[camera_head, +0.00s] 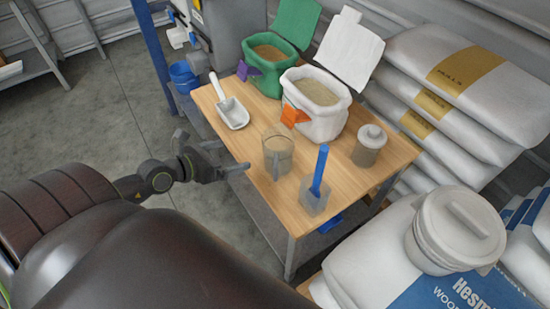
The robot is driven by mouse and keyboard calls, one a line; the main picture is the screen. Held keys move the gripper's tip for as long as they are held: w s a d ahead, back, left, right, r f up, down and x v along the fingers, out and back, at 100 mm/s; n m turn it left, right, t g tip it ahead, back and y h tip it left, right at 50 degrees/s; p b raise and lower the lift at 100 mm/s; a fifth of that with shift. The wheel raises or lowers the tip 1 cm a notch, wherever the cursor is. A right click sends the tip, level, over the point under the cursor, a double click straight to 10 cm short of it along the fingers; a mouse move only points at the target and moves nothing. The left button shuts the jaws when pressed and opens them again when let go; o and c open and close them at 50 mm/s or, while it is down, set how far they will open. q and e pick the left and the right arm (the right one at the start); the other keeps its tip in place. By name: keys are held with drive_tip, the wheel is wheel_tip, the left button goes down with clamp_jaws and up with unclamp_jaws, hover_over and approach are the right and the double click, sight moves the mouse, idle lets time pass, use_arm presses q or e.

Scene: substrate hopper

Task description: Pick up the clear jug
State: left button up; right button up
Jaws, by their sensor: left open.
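The clear jug (278,157) stands upright on the wooden table top (258,189), near its front left edge. It is see-through and seems to have something pale brown in its lower part. My left gripper (240,157) is open and empty, at the table's left edge. Its fingers point right toward the jug, with a gap between them and it. My right gripper is not in view.
Right of the jug stands a small clear container (315,196) with a blue handle. Behind are a white scoop (232,112), a green bag (269,77) and a white bag (315,125). A lidded jar (369,147) stands right. Stacked sacks (455,70) flank the table.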

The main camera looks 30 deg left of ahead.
use_arm(q)
drive_tip(key=r+m, duration=0.1)
drive_tip(key=b, duration=0.2)
approach(290, 139)
drive_tip(key=shift+m, duration=0.4)
drive_tip(key=shift+b+x, duration=0.4)
drive_tip(key=shift+x, duration=1.8)
drive_tip(key=shift+a, duration=0.1)
drive_tip(key=c, duration=1.1)
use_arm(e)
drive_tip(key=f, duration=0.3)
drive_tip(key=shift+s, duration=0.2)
